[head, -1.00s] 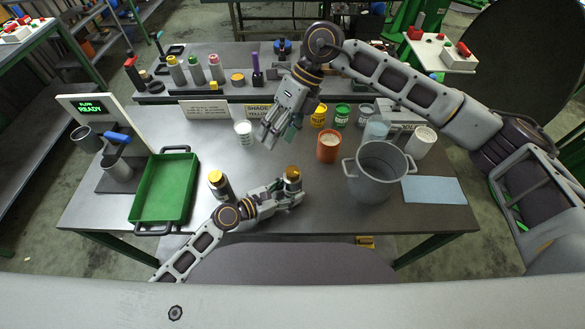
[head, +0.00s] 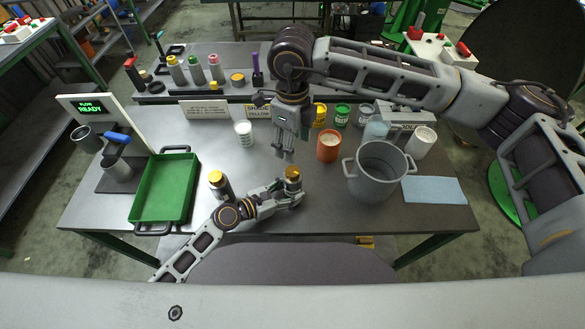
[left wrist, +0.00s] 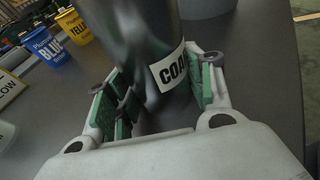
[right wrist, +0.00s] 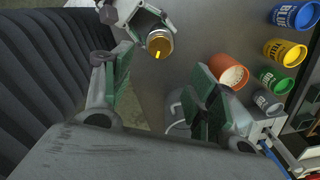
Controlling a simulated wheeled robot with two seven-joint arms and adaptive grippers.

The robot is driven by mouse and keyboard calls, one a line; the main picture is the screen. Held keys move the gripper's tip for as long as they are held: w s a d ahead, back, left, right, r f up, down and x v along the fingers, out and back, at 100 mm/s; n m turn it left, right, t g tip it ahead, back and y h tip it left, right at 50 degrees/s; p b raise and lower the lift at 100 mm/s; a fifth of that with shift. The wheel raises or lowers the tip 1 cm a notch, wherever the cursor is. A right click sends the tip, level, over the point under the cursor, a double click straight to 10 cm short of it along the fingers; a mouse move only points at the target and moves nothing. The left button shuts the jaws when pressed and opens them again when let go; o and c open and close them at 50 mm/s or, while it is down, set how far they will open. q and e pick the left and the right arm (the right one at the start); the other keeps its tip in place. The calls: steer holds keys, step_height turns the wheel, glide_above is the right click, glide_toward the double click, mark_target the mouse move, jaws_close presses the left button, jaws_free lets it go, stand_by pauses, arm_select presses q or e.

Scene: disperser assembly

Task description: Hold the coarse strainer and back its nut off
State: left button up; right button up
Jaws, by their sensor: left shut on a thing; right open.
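The coarse strainer is a dark upright cylinder; its label, partly readable as "COA", shows in the left wrist view (left wrist: 172,70). My left gripper (head: 290,199) is shut around its body with pads on both sides. Its gold nut (head: 292,172) sits on top, above the left fingers, and also shows in the right wrist view (right wrist: 159,43). My right gripper (head: 284,152) is open and empty, pointing down, above and behind the nut and apart from it. The right fingers frame the nut's surroundings in the right wrist view (right wrist: 162,82).
The green tray (head: 163,190) is farther left. An orange cup (head: 328,146) and a grey pot (head: 379,170) stand to the right.

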mark_target(293, 171)
steer(key=shift+f, duration=0.1)
steer(key=shift+f, duration=5.9)
steer(key=c, duration=1)
